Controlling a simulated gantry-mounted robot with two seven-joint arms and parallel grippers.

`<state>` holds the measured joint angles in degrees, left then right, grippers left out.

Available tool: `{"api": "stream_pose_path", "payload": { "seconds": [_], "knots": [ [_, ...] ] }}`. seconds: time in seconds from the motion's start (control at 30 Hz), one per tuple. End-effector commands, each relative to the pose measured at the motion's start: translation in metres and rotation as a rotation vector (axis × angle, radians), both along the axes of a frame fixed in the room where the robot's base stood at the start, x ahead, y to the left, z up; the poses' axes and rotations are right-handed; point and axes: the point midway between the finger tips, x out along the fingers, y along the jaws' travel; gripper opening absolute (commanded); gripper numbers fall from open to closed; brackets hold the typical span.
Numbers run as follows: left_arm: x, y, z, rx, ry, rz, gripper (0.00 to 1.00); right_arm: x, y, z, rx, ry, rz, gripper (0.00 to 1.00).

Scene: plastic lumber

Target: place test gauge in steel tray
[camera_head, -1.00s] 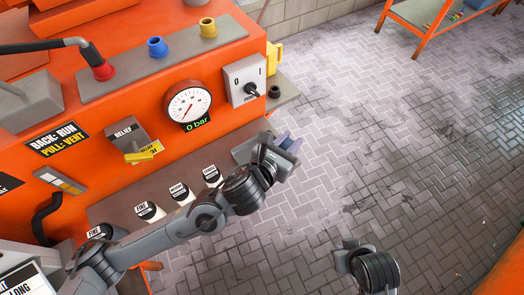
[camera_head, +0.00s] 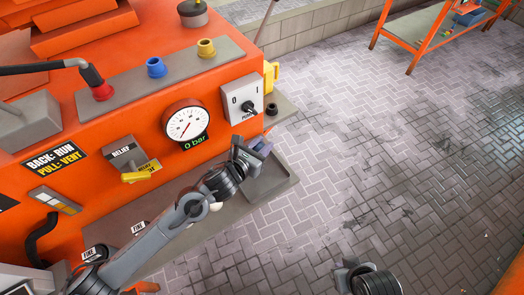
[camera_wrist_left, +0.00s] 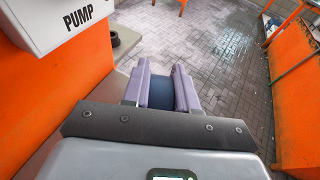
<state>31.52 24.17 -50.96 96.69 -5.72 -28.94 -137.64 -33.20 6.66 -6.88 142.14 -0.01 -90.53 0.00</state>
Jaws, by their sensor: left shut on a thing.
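My left gripper (camera_head: 262,146) is over the right end of a grey tray-like ledge (camera_head: 277,183) along the front of the orange machine. In the left wrist view its pale purple fingers (camera_wrist_left: 160,90) are shut on a dark blue object (camera_wrist_left: 158,88), which I take to be the test gauge. Its face is hidden, and I cannot tell whether it touches the ledge. My right gripper (camera_head: 346,274) is at the bottom of the head view, cut off by the edge; its jaws do not show clearly.
The machine carries a round dial (camera_head: 186,122) reading 0 bar, a pump switch box (camera_head: 244,98), and a yellow relief handle (camera_head: 137,175). An orange bench (camera_head: 425,30) is at the back right. Brick floor lies open between.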

Motion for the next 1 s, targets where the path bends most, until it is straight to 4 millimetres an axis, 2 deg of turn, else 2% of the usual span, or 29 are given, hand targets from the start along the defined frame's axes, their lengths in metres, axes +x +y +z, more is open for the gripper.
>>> {"api": "stream_pose_path", "payload": {
  "seconds": [0.2,0.63,0.67,0.8,0.83,1.0],
  "knots": [
    [0.0,0.0,-0.027,-0.003,0.001,0.002,0.0,0.0,-0.002,-0.004,-0.007,0.001,0.005,0.0],
    [0.0,0.0,-0.033,-0.001,-0.002,0.001,0.0,0.0,-0.002,-0.008,-0.007,0.001,0.005,0.0],
    [0.0,0.0,-0.034,0.001,0.001,0.001,0.29,0.0,-0.002,-0.008,-0.007,0.001,0.004,0.0],
    [-0.001,0.0,-0.033,0.001,0.001,0.001,0.5,0.0,-0.001,-0.007,-0.005,0.002,0.003,0.0],
    [0.0,0.0,-0.033,0.001,0.001,0.001,0.53,0.0,-0.001,-0.007,-0.003,0.003,0.002,0.0],
    [0.0,0.0,-0.033,0.001,0.001,0.001,0.53,0.0,0.0,-0.007,0.0,0.002,0.0,0.0]
  ]
}}
